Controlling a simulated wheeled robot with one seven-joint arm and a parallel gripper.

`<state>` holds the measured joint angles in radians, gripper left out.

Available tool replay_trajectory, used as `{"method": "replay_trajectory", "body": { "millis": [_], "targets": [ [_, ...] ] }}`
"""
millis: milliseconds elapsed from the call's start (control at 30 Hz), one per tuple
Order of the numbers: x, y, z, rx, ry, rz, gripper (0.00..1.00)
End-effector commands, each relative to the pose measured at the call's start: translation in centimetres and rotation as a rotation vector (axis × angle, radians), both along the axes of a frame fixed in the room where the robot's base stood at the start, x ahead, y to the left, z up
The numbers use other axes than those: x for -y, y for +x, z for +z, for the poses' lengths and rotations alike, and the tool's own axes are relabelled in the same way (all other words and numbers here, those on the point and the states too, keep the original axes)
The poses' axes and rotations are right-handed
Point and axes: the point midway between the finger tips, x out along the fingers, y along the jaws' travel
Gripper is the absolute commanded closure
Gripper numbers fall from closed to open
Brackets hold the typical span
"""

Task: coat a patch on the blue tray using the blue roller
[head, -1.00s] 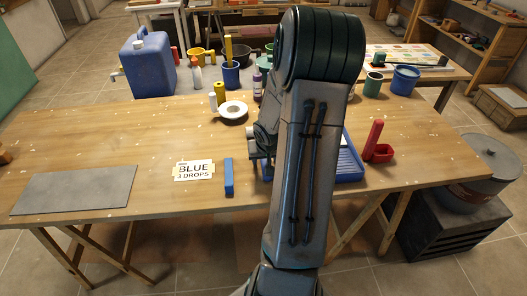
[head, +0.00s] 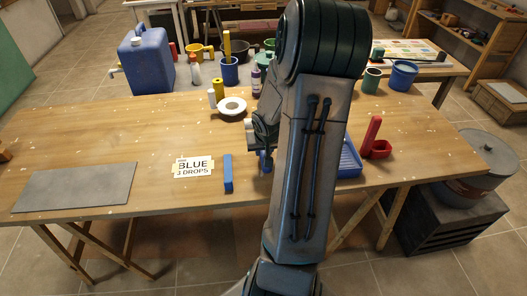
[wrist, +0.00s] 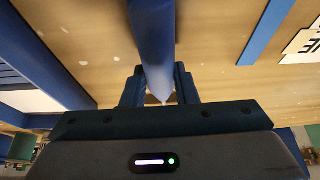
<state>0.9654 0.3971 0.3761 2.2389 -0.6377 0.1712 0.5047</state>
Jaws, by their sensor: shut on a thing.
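My gripper (wrist: 158,92) is shut on a blue handle, the blue roller (wrist: 152,38), in the wrist view. The roller's far end runs out of that view, so its head is not clear there. In the head view a small blue part of the roller (head: 265,160) shows below my gripper, left of my arm. The blue tray (head: 349,162) lies on the table, mostly hidden behind my arm, with ribs at its right side. In the wrist view its blue rim (wrist: 50,75) is at the left, beside a pale area. I cannot tell whether the roller touches anything.
A card reading "BLUE 3 DROPS" (head: 193,167) and a blue bar (head: 228,173) lie left of my arm. A grey sheet (head: 75,187) is at the far left. A red scoop-like container (head: 378,148) stands right of the tray.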

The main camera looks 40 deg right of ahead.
Motion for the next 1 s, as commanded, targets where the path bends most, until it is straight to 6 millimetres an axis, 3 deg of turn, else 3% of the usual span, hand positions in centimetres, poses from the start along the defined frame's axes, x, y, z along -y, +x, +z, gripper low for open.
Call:
{"method": "replay_trajectory", "body": {
  "millis": [67,600,767,1000],
  "targets": [
    [0.2,0.0,2.4,0.005,-0.004,-0.004,1.0],
    [10.1,0.2,7.9,0.003,-0.001,-0.003,1.0],
    [11.4,0.3,8.6,0.002,-0.002,0.0,1.0],
    [11.7,0.3,8.9,0.0,-0.001,0.002,1.0]
  ]
}}
